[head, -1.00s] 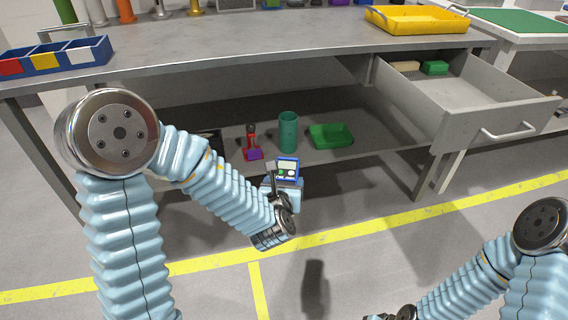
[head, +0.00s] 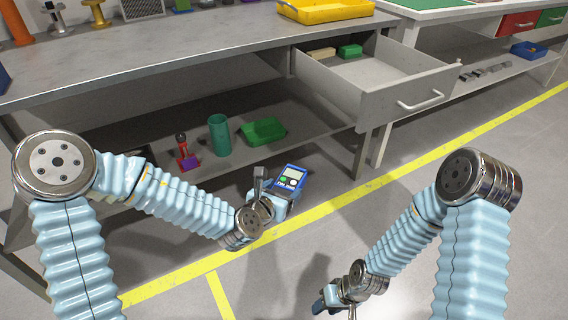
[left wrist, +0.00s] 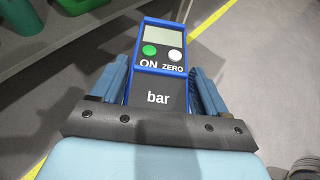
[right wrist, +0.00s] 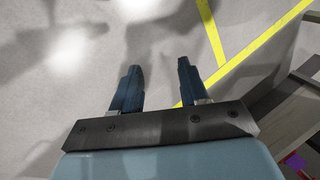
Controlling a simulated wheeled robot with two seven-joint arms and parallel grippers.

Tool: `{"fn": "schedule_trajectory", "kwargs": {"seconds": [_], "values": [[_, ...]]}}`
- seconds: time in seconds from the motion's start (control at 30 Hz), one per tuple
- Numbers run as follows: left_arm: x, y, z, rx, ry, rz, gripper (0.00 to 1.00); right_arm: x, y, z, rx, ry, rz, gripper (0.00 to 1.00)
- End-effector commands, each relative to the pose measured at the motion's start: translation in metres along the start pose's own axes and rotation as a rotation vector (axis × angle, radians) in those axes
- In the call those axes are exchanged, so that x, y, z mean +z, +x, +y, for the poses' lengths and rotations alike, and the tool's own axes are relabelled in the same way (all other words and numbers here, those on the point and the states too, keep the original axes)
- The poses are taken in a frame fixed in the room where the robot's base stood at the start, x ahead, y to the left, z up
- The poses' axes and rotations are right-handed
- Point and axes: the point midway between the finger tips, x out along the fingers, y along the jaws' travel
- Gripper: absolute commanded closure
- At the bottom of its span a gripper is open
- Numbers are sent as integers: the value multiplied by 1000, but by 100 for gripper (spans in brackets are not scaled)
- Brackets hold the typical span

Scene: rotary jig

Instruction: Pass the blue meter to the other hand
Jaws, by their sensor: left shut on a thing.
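The blue meter (head: 290,177) has a grey screen, a green and a white button and a dark lower face marked "bar". My left gripper (head: 277,195) is shut on its lower part and holds it in the air in front of the bench. In the left wrist view the meter (left wrist: 160,60) sits between the two fingers (left wrist: 157,92), screen end outward. My right gripper (head: 328,300) is low in the head view, apart from the meter. In the right wrist view its fingers (right wrist: 158,88) are spread with nothing between them.
The grey bench (head: 190,50) has an open drawer (head: 375,80) jutting out at the right. Its lower shelf holds a green cup (head: 219,135), a green tray (head: 264,131) and a red and purple item (head: 186,155). Open floor lies in front.

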Motion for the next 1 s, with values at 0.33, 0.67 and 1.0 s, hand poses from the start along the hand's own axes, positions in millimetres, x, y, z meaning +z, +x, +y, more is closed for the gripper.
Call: {"fn": "schedule_trajectory", "kwargs": {"seconds": [0.33, 0.67, 1.0], "values": [[0, 0, 0, 1, 0, -1, 62, -100, -88, -28, -50, -1050, -296, 2], [0, 0, 0, 1, -1, -1, 62, -170, -258, -105, -152, -2065, -563, 0], [0, 0, 0, 1, -1, -1, 62, -254, -299, -193, 18, -2560, -522, 0]]}}
